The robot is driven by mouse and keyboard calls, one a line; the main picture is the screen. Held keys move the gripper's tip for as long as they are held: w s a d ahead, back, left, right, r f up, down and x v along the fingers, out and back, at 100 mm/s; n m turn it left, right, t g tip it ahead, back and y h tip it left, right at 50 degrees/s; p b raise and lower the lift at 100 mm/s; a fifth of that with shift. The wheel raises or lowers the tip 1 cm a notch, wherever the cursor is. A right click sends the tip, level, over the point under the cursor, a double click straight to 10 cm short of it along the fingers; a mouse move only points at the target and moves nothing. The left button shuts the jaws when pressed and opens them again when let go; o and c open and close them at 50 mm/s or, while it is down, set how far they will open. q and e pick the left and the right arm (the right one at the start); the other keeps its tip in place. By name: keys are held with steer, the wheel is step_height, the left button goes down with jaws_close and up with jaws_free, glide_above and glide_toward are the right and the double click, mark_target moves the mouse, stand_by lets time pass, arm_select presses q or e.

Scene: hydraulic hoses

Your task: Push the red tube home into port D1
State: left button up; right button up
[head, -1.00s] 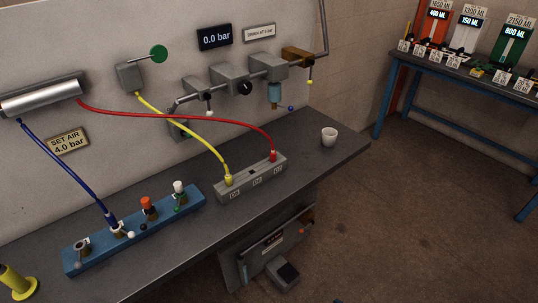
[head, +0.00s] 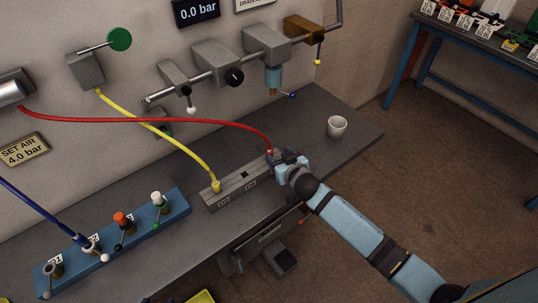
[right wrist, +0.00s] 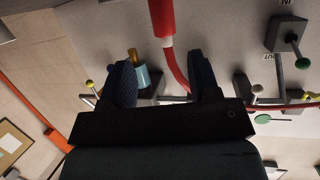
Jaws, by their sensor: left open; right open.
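The red tube (head: 150,120) runs from the wall, its red end fitting (head: 269,152) at the right end of a grey block (head: 232,187). My right gripper (head: 277,158) is at that fitting, open. In the right wrist view the red fitting (right wrist: 161,18) shows above and between the parted fingers of my right gripper (right wrist: 162,65), not gripped. Whether the fingers straddle it is unclear. My left gripper is not in view.
A yellow hose (head: 175,137) ends in the grey block's left socket. A blue hose (head: 35,205) ends in the blue block. A white cup (head: 337,127) stands right of my right gripper. Pipes and valves (head: 215,60) line the wall. Bench is clear between the blocks.

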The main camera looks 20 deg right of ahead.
mark_target(270, 150)
steer(key=x, duration=0.4)
steer(key=p+x, duration=0.1)
steer(key=x, duration=0.1)
steer(key=shift+s+a, duration=0.1)
steer(key=shift+a, duration=0.3)
steer(key=shift+c, duration=1.2)
steer(key=c, duration=0.8)
steer(key=shift+r, duration=0.1)
